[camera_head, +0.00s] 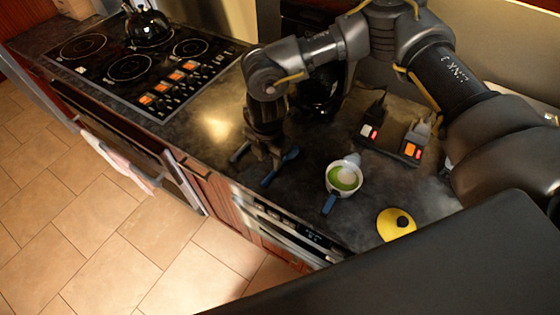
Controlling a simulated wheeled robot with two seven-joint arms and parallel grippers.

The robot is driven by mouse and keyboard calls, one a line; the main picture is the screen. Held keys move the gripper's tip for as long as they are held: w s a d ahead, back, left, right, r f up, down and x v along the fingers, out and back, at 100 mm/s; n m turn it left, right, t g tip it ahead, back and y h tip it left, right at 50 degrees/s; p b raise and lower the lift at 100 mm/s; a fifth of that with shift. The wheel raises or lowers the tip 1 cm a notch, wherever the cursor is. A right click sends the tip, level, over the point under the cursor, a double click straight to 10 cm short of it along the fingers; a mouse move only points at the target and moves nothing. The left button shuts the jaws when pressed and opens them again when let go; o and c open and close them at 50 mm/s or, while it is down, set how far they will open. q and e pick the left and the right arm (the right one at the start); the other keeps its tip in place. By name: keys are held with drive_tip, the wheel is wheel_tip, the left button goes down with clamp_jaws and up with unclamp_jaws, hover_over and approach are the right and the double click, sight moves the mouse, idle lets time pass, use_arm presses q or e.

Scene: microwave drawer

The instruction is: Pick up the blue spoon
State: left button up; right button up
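The blue spoon (287,159) lies on the dark countertop, slanting from lower left to upper right. My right gripper (267,157) points down at the counter, right at the spoon's left side, and its fingers partly overlap the spoon in this view. The fingers are dark and small here, so I cannot tell how wide apart they are or whether they touch the spoon. The spoon does not look clearly lifted. My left gripper is not in view.
A power strip (384,143) with plugs is behind. The cooktop (112,88) carries a kettle (148,29). A small dark item (239,152) lies left.

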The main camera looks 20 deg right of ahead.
sight(272, 173)
drive_tip(key=shift+s+d+f+p, duration=0.1)
drive_tip(key=shift+s+f+p, duration=0.05)
drive_tip(key=shift+s+p, duration=0.3)
wheel_tip(272, 173, down, 4)
drive_tip(key=shift+d+r+p, duration=0.1)
drive_tip(key=shift+r+p, duration=0.05)
drive_tip(key=shift+p, duration=0.85)
drive_tip(key=shift+w+f, duration=0.1)
drive_tip(key=shift+f, duration=0.4)
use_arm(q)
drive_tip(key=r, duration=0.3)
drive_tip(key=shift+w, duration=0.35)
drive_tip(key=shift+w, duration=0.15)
use_arm(e)
drive_tip(key=shift+f, duration=0.15)
clamp_jaws()
